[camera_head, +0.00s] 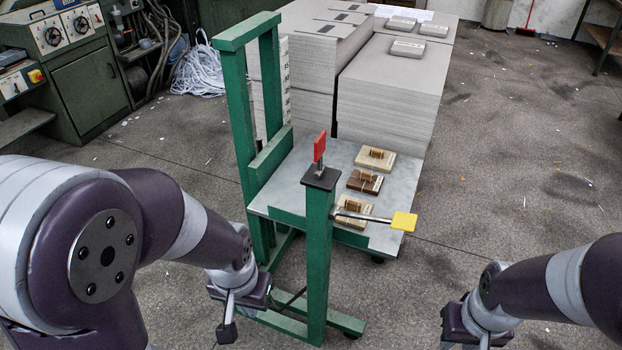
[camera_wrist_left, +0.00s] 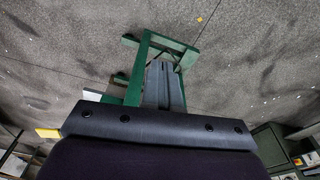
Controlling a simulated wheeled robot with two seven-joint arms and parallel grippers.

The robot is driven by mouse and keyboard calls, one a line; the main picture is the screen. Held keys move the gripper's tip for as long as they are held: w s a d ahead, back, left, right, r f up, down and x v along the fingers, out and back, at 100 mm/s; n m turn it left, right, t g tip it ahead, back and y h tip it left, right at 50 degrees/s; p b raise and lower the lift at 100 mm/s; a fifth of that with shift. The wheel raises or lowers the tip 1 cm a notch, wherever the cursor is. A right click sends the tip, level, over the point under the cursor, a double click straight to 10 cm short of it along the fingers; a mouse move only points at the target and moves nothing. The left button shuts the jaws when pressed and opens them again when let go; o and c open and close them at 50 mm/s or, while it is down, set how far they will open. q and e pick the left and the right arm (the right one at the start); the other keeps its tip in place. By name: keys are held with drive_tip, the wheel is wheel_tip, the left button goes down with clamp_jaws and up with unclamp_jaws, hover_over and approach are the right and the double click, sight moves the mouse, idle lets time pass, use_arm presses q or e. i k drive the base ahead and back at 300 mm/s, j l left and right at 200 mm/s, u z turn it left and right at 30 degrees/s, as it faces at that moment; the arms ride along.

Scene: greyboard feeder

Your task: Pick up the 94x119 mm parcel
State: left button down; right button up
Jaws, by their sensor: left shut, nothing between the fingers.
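Three small parcels lie in a row on the grey tabletop of the green cart in the head view: a pale one at the back (camera_head: 388,163), a browner one in the middle (camera_head: 369,188), and a pale one at the front (camera_head: 350,221), partly behind a metal lever. Their sizes cannot be read, so I cannot tell which is 94x119 mm. My left gripper (camera_head: 228,328) hangs left of the cart, low and apart from the parcels; its fingers are shut and empty, also in the left wrist view (camera_wrist_left: 164,85). My right gripper (camera_head: 464,346) is cut off at the bottom edge.
The green cart frame (camera_head: 317,255) and its yellow-ended lever (camera_head: 403,221) stand between my left gripper and the parcels. Tall greyboard stacks (camera_head: 385,105) stand behind, with grey packs (camera_head: 408,48) on top. A machine (camera_head: 85,80) is at the left. Floor at right is clear.

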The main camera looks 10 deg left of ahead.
sight(360, 181)
drive_tip(key=i+l+z, duration=0.2)
drive_tip(key=l+z, duration=0.15)
drive_tip(key=i+l+z, duration=0.55)
drive_tip(key=z, duration=0.15)
drive_tip(key=i+j+u, duration=0.1)
drive_tip(key=i+u, duration=0.3)
drive_tip(key=i+l+u, duration=0.1)
drive_tip(key=i+u, duration=0.3)
drive_tip(key=i, duration=0.2)
drive_tip(key=i+l+u, duration=0.2)
drive_tip(key=i+u, duration=0.2)
drive_tip(key=i, duration=0.1)
